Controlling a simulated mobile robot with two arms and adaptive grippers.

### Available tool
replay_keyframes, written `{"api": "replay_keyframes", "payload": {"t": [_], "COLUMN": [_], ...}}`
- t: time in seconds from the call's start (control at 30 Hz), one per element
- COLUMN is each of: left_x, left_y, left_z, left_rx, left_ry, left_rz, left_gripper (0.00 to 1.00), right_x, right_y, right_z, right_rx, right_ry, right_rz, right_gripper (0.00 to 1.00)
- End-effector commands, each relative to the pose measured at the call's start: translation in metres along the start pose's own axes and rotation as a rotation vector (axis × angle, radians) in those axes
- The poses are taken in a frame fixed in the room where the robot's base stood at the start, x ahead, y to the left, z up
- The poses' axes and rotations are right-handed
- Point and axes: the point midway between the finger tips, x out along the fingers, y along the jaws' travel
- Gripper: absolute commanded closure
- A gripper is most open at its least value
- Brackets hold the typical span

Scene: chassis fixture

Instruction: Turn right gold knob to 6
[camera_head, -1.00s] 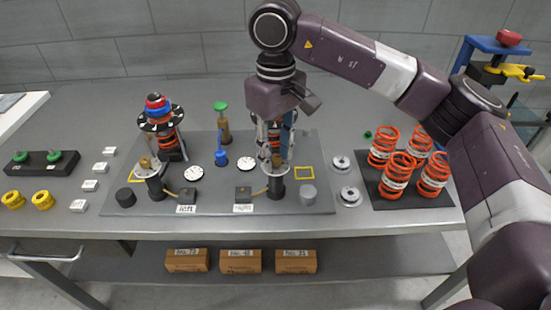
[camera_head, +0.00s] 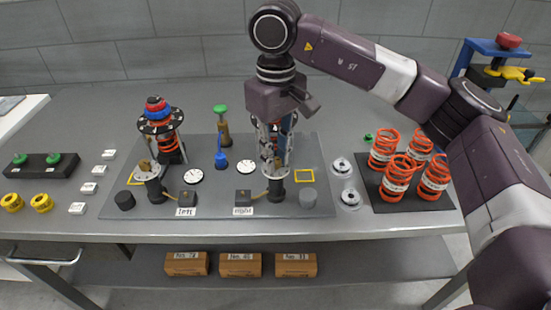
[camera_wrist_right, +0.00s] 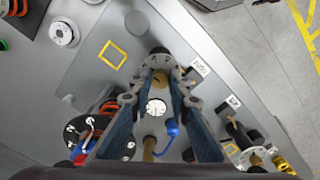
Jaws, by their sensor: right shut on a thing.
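My right gripper (camera_head: 275,168) points straight down at the right post (camera_head: 276,190), behind the label "right" (camera_head: 243,211). It also shows in the right wrist view (camera_wrist_right: 161,82), with its fingers shut on the right gold knob (camera_wrist_right: 160,79). In the head view the fingers hide most of this knob. A pale dial under the knob shows partly in the wrist view, but its numbers are too small to read. The left gold knob (camera_head: 146,167) stands on its own post above the label "left" (camera_head: 186,212). My left gripper is out of view.
Black-topped spring assemblies stand behind both posts; the left one (camera_head: 158,128) shows clearly. A blue-handled part (camera_head: 221,158) and white gauges (camera_head: 246,167) lie between the posts. Orange springs (camera_head: 397,173) stand on a dark mat at right. A yellow square (camera_head: 305,176) marks bare plate.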

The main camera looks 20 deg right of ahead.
Motion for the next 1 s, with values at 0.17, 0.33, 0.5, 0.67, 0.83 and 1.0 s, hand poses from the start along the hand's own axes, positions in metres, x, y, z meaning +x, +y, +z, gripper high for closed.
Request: {"api": "replay_keyframes", "payload": {"t": [0.17, 0.33, 0.5, 0.67, 0.83, 1.0], "left_x": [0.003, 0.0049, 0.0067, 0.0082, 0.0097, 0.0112], "left_y": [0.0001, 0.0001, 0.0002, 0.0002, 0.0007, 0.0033], "left_z": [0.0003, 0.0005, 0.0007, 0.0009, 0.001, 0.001], "left_rx": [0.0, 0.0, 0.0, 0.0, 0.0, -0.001], "left_ry": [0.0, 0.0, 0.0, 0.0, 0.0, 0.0], "left_rz": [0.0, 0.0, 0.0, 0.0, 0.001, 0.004], "left_gripper": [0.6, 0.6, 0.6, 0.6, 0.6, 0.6], "right_x": [0.0007, 0.0006, 0.0005, 0.0004, 0.0004, 0.0004], "right_y": [-0.0001, -0.0002, -0.0002, -0.0001, -0.0001, -0.0001], "right_z": [-0.0002, -0.0002, -0.0002, -0.0001, -0.0001, 0.0], "right_rx": [0.156, 0.307, 0.457, 0.597, 0.747, 0.897], "right_ry": [0.001, 0.001, 0.0, 0.0, 0.0, 0.0], "right_rz": [0.0, 0.0, 0.0, 0.0, 0.0, 0.0], "right_gripper": [1.0, 1.0, 1.0, 1.0, 1.0, 1.0]}}
